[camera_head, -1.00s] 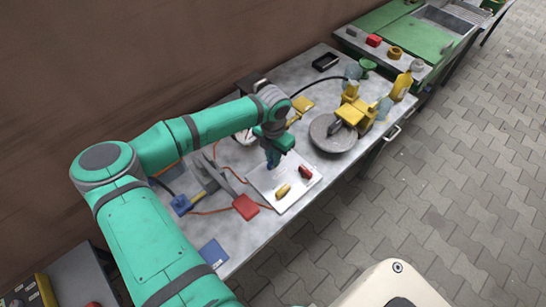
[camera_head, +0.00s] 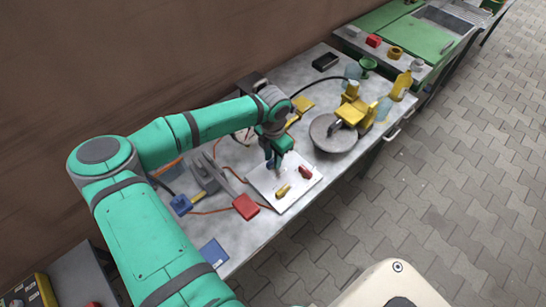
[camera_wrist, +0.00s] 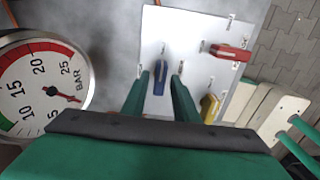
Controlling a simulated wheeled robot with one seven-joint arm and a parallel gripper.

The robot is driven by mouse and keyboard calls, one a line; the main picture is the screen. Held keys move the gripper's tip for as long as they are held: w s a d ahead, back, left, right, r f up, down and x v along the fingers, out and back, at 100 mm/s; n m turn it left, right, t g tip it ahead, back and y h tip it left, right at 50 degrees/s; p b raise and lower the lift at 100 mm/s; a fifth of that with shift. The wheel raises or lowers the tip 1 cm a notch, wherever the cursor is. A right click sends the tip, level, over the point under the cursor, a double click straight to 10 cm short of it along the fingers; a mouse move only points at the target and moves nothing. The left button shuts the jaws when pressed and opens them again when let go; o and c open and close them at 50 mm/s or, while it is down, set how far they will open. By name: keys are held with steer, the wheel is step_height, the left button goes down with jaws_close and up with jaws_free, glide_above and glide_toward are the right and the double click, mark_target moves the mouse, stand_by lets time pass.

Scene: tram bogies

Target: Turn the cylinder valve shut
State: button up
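A white panel (camera_head: 262,183) lies on the grey bench and carries a red handle (camera_head: 305,172), a yellow handle (camera_head: 282,191) and a blue handle (camera_wrist: 160,77). The labels beside them are too small to read, so I cannot tell which one is the cylinder valve. In the wrist view the red handle (camera_wrist: 230,52) lies crosswise and the yellow one (camera_wrist: 208,105) is partly hidden by my right finger. My gripper (camera_wrist: 161,76) is open, with its green fingers on either side of the blue handle and visible gaps. In the head view my gripper (camera_head: 274,162) hides most of the blue handle.
A round pressure gauge (camera_wrist: 40,85) shows close at left in the wrist view. A red block (camera_head: 245,206), a blue block (camera_head: 180,204) and cables lie left of the panel. A round grey disc (camera_head: 330,138) and a yellow machine (camera_head: 358,110) stand to its right.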

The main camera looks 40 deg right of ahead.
mark_target(272, 160)
steer(key=shift+r, duration=0.15)
step_height(272, 160, up, 10)
steer(key=shift+r, duration=0.25)
stand_by(0.5)
steer(key=shift+w, duration=0.1)
steer(key=shift+a, duration=0.1)
